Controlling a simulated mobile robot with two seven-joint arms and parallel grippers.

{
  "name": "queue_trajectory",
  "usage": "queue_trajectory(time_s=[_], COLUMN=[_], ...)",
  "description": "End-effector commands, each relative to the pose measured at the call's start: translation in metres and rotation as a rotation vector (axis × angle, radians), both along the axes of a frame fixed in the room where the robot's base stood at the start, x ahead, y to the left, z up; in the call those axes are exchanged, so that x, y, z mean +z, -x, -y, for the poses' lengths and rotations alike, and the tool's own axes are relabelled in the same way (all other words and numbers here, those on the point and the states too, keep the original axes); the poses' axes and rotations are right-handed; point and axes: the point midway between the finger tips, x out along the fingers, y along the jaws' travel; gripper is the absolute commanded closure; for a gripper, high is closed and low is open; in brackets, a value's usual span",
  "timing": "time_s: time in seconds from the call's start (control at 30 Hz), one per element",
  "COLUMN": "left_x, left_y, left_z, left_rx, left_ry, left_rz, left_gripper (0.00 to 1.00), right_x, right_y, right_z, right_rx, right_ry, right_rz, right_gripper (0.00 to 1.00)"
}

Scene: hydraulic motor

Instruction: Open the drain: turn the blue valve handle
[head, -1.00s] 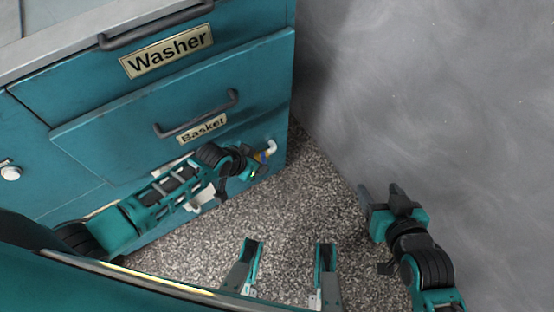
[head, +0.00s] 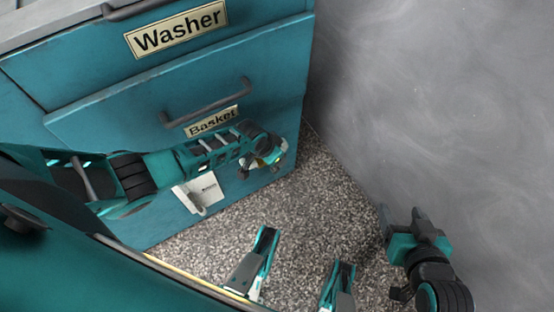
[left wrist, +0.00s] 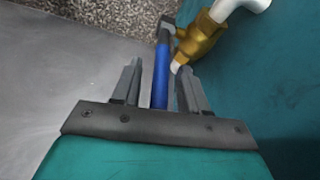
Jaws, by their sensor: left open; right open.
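The blue valve handle (left wrist: 161,75) shows in the left wrist view, pointing from the valve back toward my palm. It lies between the two fingers of my left gripper (left wrist: 157,76), which is open, with a visible gap on each side. The handle's near end is hidden by the palm plate. The brass valve body (left wrist: 204,38) is just beyond the right finger. In the head view my left gripper (head: 264,161) is at the cabinet's lower right corner and mostly hides the valve.
The teal cabinet (head: 75,95) has a Washer drawer and a Basket drawer (head: 150,112) with a dark handle. A white pipe (left wrist: 242,4) joins the valve. Speckled floor (head: 325,200) is free between cabinet and wall (head: 450,110).

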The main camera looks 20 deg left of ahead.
Motion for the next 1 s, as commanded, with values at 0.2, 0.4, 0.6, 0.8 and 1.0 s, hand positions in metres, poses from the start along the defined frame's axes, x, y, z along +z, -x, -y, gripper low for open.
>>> queue_trajectory(time_s=[0.2, 0.4, 0.6, 0.8, 1.0], left_x=[-0.0146, -0.0142, -0.0141, -0.0142, -0.0142], left_y=[-0.0055, -0.0057, -0.0056, -0.0055, -0.0054], left_z=[0.0028, 0.0029, 0.0031, 0.003, 0.003], left_rx=[0.0, 0.0, 0.0, 0.0, 0.0], left_ry=[0.0, 0.0, 0.0, 0.0, 0.0], left_rz=[0.0, 0.001, 0.001, 0.001, 0.0], left_gripper=[0.57, 0.57, 0.69, 0.88, 1.0], right_x=[-0.0119, -0.0098, -0.0093, -0.0093, -0.0095], right_y=[0.0003, -0.0001, -0.0003, 0.0, 0.0003], right_z=[-0.0002, -0.0015, -0.0023, -0.0023, -0.0024], right_rx=[-0.001, -0.004, -0.005, -0.006, -0.005], right_ry=[-0.001, -0.007, -0.01, -0.01, -0.009], right_rz=[-0.003, -0.002, -0.002, -0.002, -0.003], right_gripper=[0.36, 0.36, 0.36, 0.36, 0.36])
